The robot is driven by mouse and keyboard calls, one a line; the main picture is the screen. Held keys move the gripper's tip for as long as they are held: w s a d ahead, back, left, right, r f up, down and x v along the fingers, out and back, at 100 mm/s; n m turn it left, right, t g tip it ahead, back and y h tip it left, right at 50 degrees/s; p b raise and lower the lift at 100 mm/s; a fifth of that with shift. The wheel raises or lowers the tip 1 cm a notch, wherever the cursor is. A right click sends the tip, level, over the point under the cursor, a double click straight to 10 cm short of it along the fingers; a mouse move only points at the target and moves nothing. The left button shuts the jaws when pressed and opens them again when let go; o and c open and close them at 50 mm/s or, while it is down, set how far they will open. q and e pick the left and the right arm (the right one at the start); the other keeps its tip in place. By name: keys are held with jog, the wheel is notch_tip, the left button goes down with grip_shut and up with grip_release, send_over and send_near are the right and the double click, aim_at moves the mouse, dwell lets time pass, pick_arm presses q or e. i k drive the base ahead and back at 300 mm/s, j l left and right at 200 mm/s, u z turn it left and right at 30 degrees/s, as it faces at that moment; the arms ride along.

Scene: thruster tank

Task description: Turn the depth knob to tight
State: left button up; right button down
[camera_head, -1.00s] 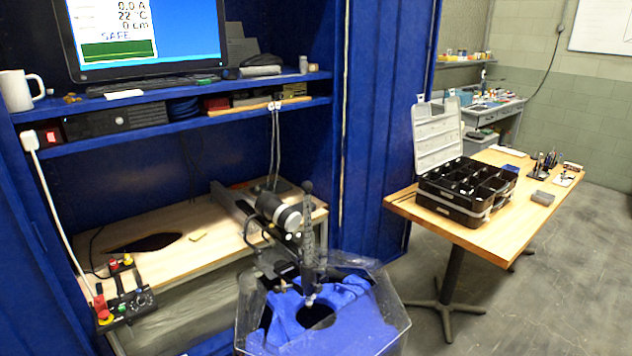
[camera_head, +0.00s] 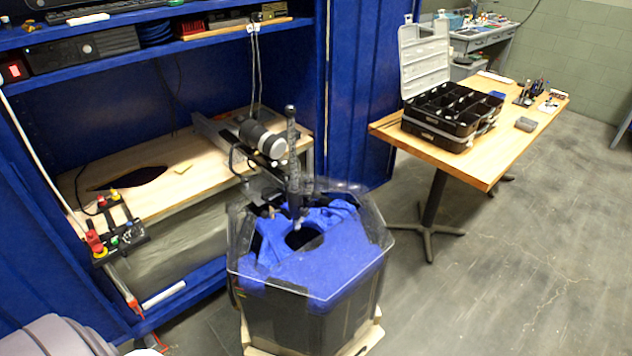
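I cannot single out a marked depth knob at this distance. A dark upright post (camera_head: 293,165) stands over the tank, next to a black and silver cylinder (camera_head: 262,140) on a rail. The tank (camera_head: 318,310) is clear-walled and many-sided, with a blue insert (camera_head: 335,255) that has a dark round opening. Neither gripper is in view. A grey rounded part of mine shows at the lower left corner.
The wooden bench (camera_head: 110,175) stands inside the blue enclosure behind the tank. A wooden table (camera_head: 480,160) at the right holds an open black organiser case (camera_head: 455,118). The grey floor (camera_head: 520,270) at the right is clear.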

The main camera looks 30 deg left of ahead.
aim_at(305, 212)
jog(key=u, duration=0.35)
jog(key=i+l+u, duration=0.15)
jog(key=u, duration=0.35)
jog(key=i+l+u, duration=0.1)
jog(key=l+u, duration=0.15)
jog(key=u, duration=0.2)
jog(key=l+u, duration=0.25)
jog(key=u, duration=0.25)
jog(key=i, duration=0.05)
